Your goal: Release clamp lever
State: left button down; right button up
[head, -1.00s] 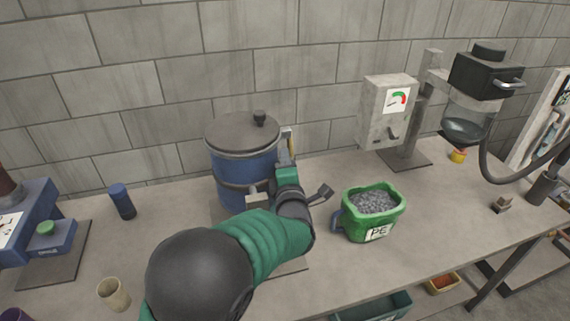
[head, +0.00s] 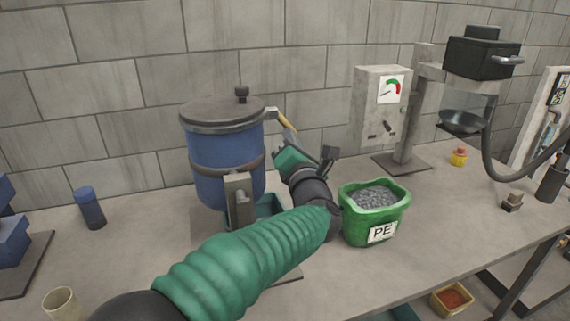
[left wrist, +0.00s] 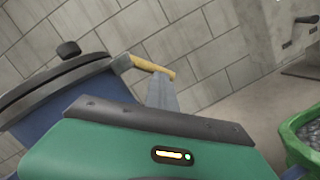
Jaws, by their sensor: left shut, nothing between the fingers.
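The clamp lever has a yellow grip (head: 287,121) and sits at the right side of the lid rim of a blue drum (head: 222,150). It points outward from the drum; the left wrist view also shows the lever (left wrist: 152,66). The grey lid (head: 215,112) with its black knob is on the drum. My left gripper (head: 288,136) is shut and empty. Its fingertips (left wrist: 162,85) are right at the lever's outer end, just below it; I cannot tell whether they touch. My right gripper is not in view.
A green tub of grey pellets (head: 374,228) marked PE stands just right of my left wrist. A grey gauge box (head: 383,105) on a stand is behind it. A blue cylinder (head: 89,208) and a beige cup (head: 61,302) are at the left.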

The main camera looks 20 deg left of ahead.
pick_arm(q)
jog(key=n+b, duration=0.1)
jog(key=n+y+b, duration=0.1)
jog(key=n+b, duration=0.1)
jog(key=w+d+n+b, duration=0.1)
jog(key=shift+r, duration=0.25)
jog(key=n+b, duration=0.1)
jog(key=r+n+y+b, duration=0.1)
jog(key=n, duration=0.1)
jog(key=shift+w+d+r, duration=0.15)
jog(key=shift+w+d, duration=0.05)
jog(key=shift+d, duration=0.2)
jog(key=shift+d+r, duration=0.1)
jog(key=shift+r, duration=0.15)
jog(key=shift+f, duration=0.1)
dwell(0.6)
